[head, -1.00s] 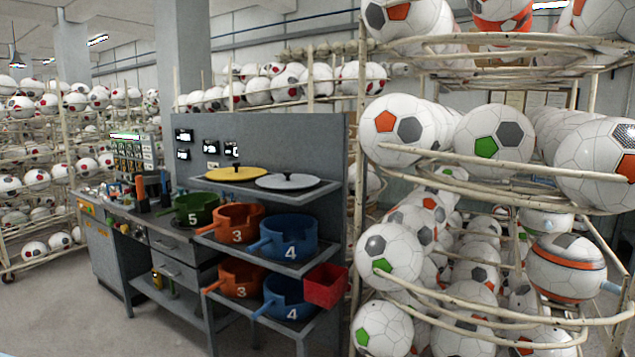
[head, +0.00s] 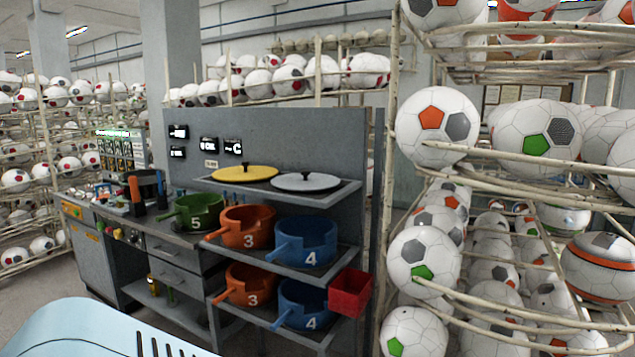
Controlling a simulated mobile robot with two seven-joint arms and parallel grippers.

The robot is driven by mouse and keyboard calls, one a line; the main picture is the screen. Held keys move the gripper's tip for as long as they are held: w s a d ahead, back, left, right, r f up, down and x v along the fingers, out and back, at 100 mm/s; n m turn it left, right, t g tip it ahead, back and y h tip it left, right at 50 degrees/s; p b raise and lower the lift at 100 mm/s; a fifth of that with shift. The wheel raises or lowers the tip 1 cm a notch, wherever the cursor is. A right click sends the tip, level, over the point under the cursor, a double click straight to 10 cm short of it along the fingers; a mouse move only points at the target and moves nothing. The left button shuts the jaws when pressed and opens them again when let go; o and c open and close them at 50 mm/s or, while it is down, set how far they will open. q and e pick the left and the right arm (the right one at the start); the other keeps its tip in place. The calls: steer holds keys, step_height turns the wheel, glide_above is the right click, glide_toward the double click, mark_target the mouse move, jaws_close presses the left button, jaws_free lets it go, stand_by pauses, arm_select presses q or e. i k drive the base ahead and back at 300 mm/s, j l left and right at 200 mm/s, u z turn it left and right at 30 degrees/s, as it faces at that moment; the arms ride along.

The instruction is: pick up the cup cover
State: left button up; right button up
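Two round flat covers with small dark knobs lie on the top shelf of a grey workbench rack: a yellow cover (head: 245,173) on the left and a light grey cover (head: 305,182) on the right. I cannot tell which of them is the cup cover. Below are orange cups marked 3 (head: 247,228), blue cups marked 4 (head: 308,238) and a green cup marked 5 (head: 197,212). Neither gripper is in view. A light blue part of mine shows at the lower left.
A red bin (head: 350,292) hangs at the rack's right side. Ball racks with white balls (head: 436,126) crowd the right. The grey workbench (head: 120,262) with drawers and tools extends left. Bare floor (head: 40,300) shows at the lower left.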

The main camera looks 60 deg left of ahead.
mark_target(306, 181)
steer(key=k+j+z, duration=0.15)
steer(key=j, duration=0.25)
steer(key=k+j+z, duration=0.15)
steer(key=j, duration=0.25)
steer(key=k+j, duration=0.2)
steer(key=j, duration=0.2)
steer(key=k+j, duration=0.2)
steer(key=j, duration=0.2)
steer(key=k+j, duration=0.2)
steer(key=j, duration=0.2)
steer(key=k+j, duration=0.2)
steer(key=j, duration=0.2)
steer(key=z, duration=0.05)
